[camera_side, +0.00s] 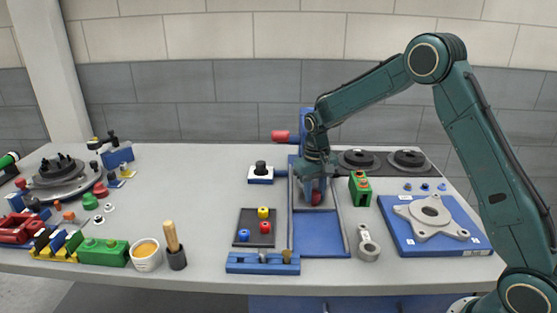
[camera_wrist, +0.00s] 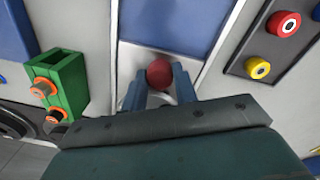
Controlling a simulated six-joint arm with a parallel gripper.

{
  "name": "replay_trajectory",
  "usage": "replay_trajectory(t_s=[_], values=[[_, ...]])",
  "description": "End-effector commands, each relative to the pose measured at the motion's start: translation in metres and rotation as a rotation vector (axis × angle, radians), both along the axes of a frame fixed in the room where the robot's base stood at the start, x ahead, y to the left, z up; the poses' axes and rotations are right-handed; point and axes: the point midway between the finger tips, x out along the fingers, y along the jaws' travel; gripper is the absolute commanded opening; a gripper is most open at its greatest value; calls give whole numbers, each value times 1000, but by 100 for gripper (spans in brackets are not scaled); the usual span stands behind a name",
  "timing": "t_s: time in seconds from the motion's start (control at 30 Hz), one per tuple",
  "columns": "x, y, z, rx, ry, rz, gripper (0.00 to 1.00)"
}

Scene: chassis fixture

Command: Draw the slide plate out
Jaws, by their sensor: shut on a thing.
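The slide plate (camera_wrist: 135,56) is a pale metal plate lying between two light rails. It carries a red knob (camera_wrist: 160,73), which also shows in the side view (camera_side: 316,198). My gripper (camera_wrist: 160,82) is shut on the knob, with one blue finger on each side of it; in the side view my gripper (camera_side: 315,192) reaches down over the channel. The blue bed (camera_side: 319,234) of the channel lies bare in front of the plate. My gripper and wrist hide the rear part of the plate.
A green block (camera_side: 360,189) stands close to the right rail. A dark tray with coloured buttons (camera_side: 252,228) lies left of the channel, and a blue block (camera_side: 262,263) sits at its front left. A grey link part (camera_side: 368,245) lies at the front right.

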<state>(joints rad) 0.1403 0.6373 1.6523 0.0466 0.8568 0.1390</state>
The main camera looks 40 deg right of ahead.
Motion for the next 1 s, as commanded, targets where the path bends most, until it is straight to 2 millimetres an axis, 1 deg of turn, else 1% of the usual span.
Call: replay_trajectory(t_s=[0.17, 0.6, 0.8, 1.0], values=[[-19, 19, 1, 0, 0, 2, 0], [-76, 76, 1, 0, 0, 4, 0], [-92, 92, 1, 0, 0, 2, 0], [-97, 96, 1, 0, 1, 1, 0]])
